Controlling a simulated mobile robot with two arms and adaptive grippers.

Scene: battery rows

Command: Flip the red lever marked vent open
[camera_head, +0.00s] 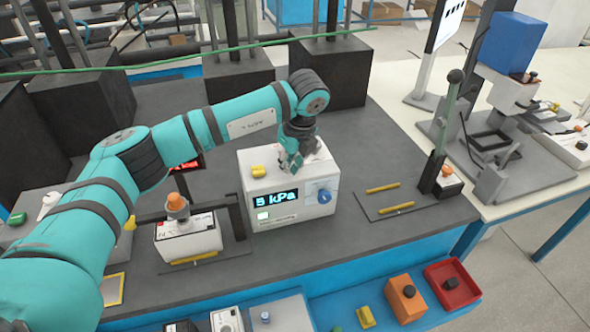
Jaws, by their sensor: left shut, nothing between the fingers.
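A white box (259,190) stands on the dark bench top, with a lit display (276,198) reading 5 kPa and a blue knob (324,197) on its front. My left gripper (291,166) points down over the top of this box, shut and empty. Whether it touches the box I cannot tell. I cannot make out a red lever or a vent marking; the gripper covers part of the box's top. My right gripper is not in view.
Left of the box is a white unit (190,240) with an orange-topped knob (176,203). To the right, a plate with yellow bars (383,188) lies near an upright green-handled lever (447,120). Dark blocks (238,83) stand behind. A red tray (447,302) is at the front.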

